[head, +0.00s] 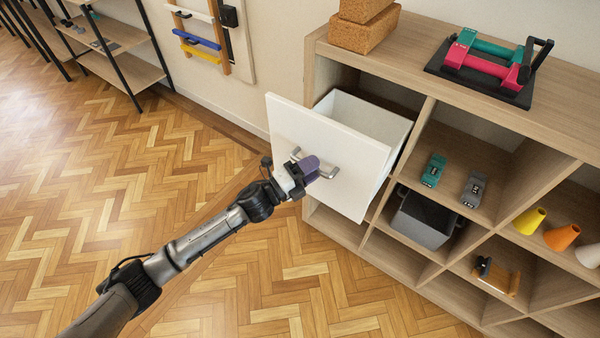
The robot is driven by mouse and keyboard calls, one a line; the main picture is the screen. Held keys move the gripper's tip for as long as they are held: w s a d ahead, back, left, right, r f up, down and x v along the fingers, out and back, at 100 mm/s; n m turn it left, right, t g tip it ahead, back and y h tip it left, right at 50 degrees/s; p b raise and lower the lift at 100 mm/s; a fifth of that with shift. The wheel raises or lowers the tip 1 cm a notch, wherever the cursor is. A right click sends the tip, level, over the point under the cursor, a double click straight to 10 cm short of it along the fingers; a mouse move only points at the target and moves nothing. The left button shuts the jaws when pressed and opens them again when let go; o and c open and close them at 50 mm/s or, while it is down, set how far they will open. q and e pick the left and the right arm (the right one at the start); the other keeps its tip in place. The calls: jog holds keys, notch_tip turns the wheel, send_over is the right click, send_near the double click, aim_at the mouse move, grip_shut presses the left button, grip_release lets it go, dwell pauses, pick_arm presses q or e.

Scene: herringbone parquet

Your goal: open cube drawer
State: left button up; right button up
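The cube drawer (352,178) is a white box in the upper left cube of the wooden shelf unit. It stands pulled well out, and its empty-looking inside (365,115) shows from above. A grey bar handle (328,174) is on its front panel. My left gripper (311,170), with purple fingers, is at the middle of the handle and appears closed around it. The fingers hide the middle of the handle. My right gripper is not in view.
The shelf unit (440,85) carries cork blocks (362,35) and a black tray with pink and teal handles (490,62) on top. Its other cubes hold small weights, a grey bin (425,218) and cones (561,237). The parquet floor (110,200) at left is clear.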

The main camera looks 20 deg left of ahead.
pick_arm(q)
jog(key=v, duration=1.3)
jog(key=shift+s+p, duration=0.25)
jog(key=shift+p, duration=0.2)
jog(key=shift+a+f, duration=0.15)
